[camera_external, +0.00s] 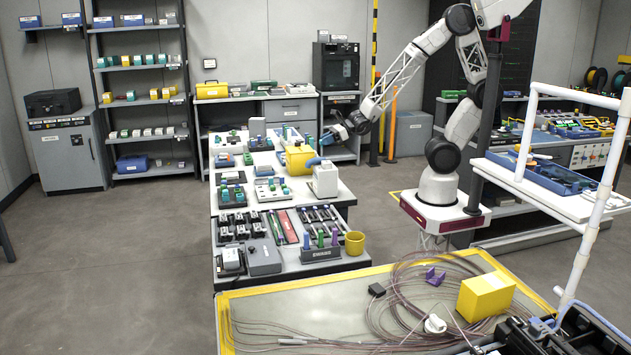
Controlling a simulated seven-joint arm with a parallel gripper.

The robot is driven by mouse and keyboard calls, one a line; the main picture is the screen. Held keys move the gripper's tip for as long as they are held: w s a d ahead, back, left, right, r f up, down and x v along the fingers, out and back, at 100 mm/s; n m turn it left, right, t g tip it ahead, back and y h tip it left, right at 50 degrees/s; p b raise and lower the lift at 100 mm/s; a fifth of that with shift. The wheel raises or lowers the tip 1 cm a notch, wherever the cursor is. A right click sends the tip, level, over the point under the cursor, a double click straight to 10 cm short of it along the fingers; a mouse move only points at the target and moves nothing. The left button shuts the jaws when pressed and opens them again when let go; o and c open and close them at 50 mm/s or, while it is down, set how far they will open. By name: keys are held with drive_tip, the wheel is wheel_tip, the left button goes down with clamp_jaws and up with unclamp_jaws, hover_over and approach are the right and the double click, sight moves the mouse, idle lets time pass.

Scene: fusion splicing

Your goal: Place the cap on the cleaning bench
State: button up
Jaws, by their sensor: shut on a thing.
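A long white-topped bench (342,197) stands in the middle of the room, crowded with small tools and holders; I take it to be the cleaning bench. My arm reaches left from its base over the far right part of this bench. My gripper (331,136) is shut on a small bluish thing (326,140), probably the cap, held near the bench's far right edge. It is too small here to tell its shape or whether it touches anything below.
A yellow box (298,160) and a white bottle-like dispenser (325,180) stand on the bench near my gripper. A yellow-edged table (285,305) with coiled cable lies in front.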

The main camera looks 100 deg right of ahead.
wheel_tip(320, 180, down, 12)
drive_tip(key=shift+r, duration=0.1)
idle(0.4)
hover_over(292, 181)
drive_tip(key=shift+f, duration=0.75)
drive_tip(key=shift+f, duration=1.8)
drive_tip(key=shift+f, duration=0.15)
drive_tip(key=o, duration=0.9)
